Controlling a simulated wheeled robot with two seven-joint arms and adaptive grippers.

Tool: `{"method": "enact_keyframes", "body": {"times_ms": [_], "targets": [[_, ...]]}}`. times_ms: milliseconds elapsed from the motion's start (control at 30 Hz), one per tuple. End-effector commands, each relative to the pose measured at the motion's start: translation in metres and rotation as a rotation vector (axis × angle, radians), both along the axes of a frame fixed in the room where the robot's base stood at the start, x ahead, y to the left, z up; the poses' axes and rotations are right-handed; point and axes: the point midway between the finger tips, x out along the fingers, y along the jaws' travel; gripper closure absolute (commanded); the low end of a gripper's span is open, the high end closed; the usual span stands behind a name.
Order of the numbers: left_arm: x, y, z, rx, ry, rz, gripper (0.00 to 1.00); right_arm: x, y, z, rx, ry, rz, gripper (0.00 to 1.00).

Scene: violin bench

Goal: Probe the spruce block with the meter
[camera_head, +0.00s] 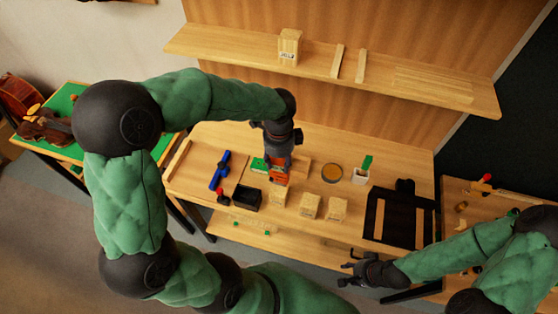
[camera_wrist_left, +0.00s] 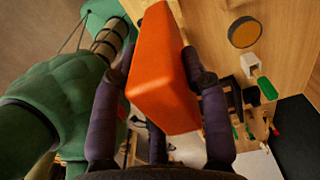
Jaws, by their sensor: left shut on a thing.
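My left gripper (camera_head: 279,164) is shut on the orange meter (camera_head: 278,179), held over the bench just behind the small wood blocks. In the left wrist view the orange meter (camera_wrist_left: 160,75) fills the space between the fingers. Three pale wood blocks stand in a row on the bench: a left one (camera_head: 278,198), a middle one (camera_head: 310,206) and a right one (camera_head: 337,209). Their labels are too small to read, so I cannot tell which is spruce. My right gripper (camera_head: 347,273) is empty and looks open, in front of the bench.
A shelf (camera_head: 220,45) above carries a labelled block (camera_head: 290,48) and wood strips.

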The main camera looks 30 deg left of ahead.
Motion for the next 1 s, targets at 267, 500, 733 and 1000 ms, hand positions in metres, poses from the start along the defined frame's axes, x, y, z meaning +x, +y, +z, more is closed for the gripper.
{"method": "enact_keyframes", "body": {"times_ms": [267,500,733,1000], "targets": [[0.000,0.000,0.019,0.000,-0.001,0.000,0.98,0.000,0.000,0.015,0.000,0.000,0.000,0.60],[0.000,0.000,0.017,0.000,-0.001,0.000,0.98,0.000,0.000,0.014,0.000,0.000,0.000,0.60],[0.000,0.000,0.018,0.000,-0.001,0.000,0.98,0.000,0.000,0.014,0.000,0.000,0.000,0.60],[-0.001,-0.002,0.024,0.000,-0.002,-0.001,0.98,0.000,0.000,0.022,0.000,0.000,0.000,0.60]]}}
